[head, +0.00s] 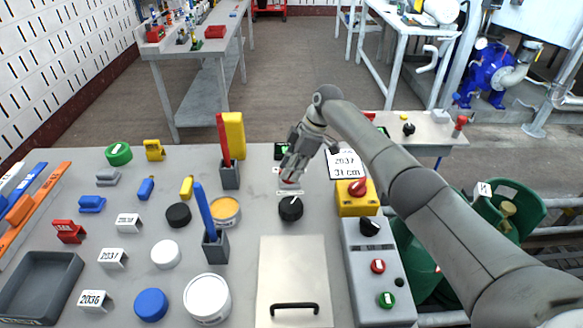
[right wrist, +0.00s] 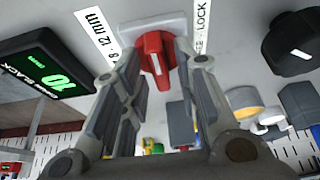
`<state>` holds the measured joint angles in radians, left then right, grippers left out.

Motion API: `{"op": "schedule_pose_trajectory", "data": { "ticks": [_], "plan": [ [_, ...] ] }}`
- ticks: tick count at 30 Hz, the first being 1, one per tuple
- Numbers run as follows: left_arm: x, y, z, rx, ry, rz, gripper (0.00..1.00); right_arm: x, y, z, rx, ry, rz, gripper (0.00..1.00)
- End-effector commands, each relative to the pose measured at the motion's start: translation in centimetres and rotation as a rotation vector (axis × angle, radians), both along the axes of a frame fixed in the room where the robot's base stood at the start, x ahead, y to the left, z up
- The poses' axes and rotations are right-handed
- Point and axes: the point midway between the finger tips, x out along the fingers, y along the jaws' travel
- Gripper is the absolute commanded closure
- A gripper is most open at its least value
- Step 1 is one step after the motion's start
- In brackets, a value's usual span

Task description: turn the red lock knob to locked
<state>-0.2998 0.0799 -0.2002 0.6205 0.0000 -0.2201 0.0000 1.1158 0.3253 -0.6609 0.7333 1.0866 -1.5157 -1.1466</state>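The red lock knob (right wrist: 151,47), with a white stripe, sits on a pale base beside a label (right wrist: 201,27) that ends in "LOCK". In the head view only a bit of the knob (head: 288,181) shows below my right gripper (head: 291,172). In the right wrist view the fingers of my right gripper (right wrist: 160,62) lie on either side of the knob, close to it. I cannot tell whether both fingers press on it. The start of the label is hidden behind a finger. My left gripper is not in view.
A black dial (head: 290,208) stands just in front of the knob. A black display (right wrist: 52,70) reading 10 is close by. A yellow box (head: 357,205) with another red handle stands to the right. Holders with upright bars (head: 229,176) stand to the left.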

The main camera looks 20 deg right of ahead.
Motion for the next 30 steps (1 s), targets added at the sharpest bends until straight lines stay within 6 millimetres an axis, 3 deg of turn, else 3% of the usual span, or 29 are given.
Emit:
{"op": "schedule_pose_trajectory", "data": {
  "ticks": [9, 13, 24, 30],
  "plan": [
    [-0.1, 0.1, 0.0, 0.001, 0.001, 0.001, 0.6, 0.0, -0.1, 0.1, 0.0, 0.001, -0.003, 0.66],
    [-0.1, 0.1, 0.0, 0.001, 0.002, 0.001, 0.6, 0.0, -0.4, 1.0, 0.0, -0.002, -0.003, 0.66],
    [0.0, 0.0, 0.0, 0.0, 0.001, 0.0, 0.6, -0.7, -3.2, 7.9, 0.0, -0.003, -0.003, 0.66],
    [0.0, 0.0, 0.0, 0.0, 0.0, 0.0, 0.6, -1.1, -4.2, 10.4, 0.001, 0.0, -0.002, 0.66]
  ]
}}
